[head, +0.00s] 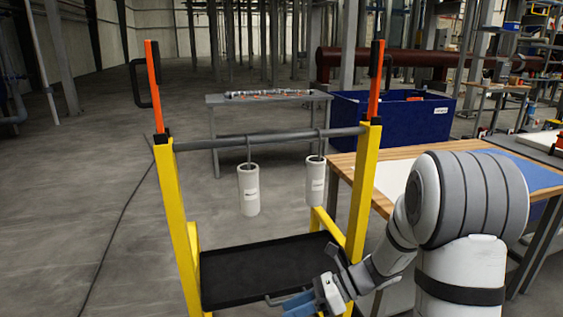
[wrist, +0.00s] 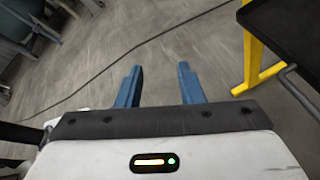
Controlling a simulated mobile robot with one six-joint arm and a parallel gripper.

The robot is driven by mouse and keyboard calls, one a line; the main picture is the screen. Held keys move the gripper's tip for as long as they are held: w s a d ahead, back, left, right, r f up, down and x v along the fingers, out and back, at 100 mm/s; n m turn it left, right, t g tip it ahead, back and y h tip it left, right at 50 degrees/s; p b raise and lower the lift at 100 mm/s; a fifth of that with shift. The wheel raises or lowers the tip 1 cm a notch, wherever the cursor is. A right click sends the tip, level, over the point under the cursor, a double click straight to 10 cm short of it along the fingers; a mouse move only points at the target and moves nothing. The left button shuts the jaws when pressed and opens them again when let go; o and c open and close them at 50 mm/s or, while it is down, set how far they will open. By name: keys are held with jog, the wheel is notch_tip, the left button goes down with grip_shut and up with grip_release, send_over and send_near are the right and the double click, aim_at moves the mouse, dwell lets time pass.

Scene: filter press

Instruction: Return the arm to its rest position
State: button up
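My gripper (wrist: 160,82) shows in the wrist view with its two blue fingers well apart and nothing between them, over bare grey floor. In the head view my gripper (head: 298,303) is low at the bottom edge, in front of the right side of the yellow cart, with my arm reaching down from the right. Its fingertips are partly cut off by the picture edge there.
A yellow cart frame (head: 174,220) with a black tray (head: 262,268) stands close to my gripper. Two white cylinders (head: 248,190) (head: 315,180) hang from its grey bar (head: 270,139). A wood-edged table (head: 380,208) is behind my arm. A cable (wrist: 140,57) crosses the floor.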

jog(key=s+d+r+n+t+h+p, duration=0.1)
jog(key=s+d+r+n+h+p, duration=0.3)
jog(key=r+n, duration=0.3)
jog(key=s+d+r+n+t+h+p, duration=0.2)
jog(key=s+d+r+n+h+p, duration=0.2)
jog(key=r+n, duration=0.3)
jog(key=s+d+r+n+t+h+p, duration=0.1)
jog(key=s+d+r+n+h+p, duration=0.3)
jog(key=r, duration=0.5)
jog(key=n+h+p, duration=0.1)
jog(key=n+p, duration=0.1)
jog(key=n, duration=0.1)
jog(key=shift+s+t, duration=0.3)
